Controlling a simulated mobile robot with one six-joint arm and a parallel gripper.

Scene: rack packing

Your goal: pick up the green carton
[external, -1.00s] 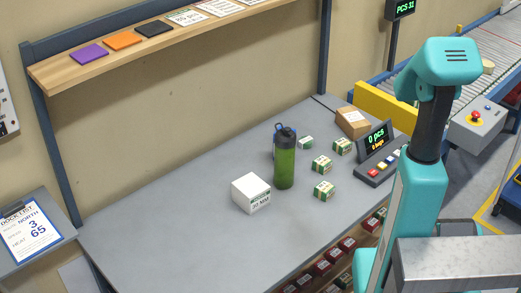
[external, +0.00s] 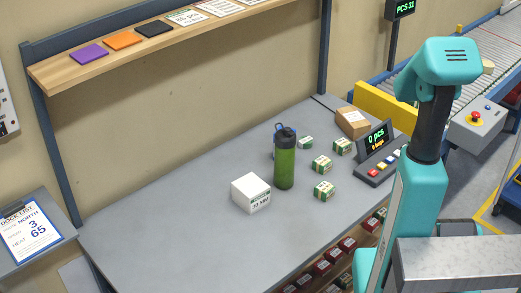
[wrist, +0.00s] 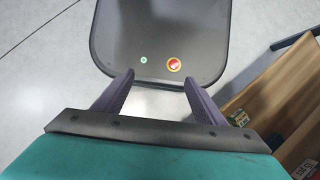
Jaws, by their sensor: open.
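Several small green-and-white cartons stand on the grey table in the external view: one at the front (external: 324,190), one in the middle (external: 322,164), one at the right (external: 342,146) and one behind the bottle (external: 305,142). They look alike at this size, so I cannot tell which one is meant. My gripper (wrist: 158,82) shows in the wrist view with its two dark fingers spread apart and nothing between them. It is away from the table top cartons, and its fingers are not visible in the external view.
A green bottle (external: 284,164) and a white box (external: 251,193) stand left of the cartons. A brown box (external: 352,122) and a button console (external: 378,160) are at the right. The left table top is clear. A wooden shelf edge (wrist: 262,92) is at right in the wrist view.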

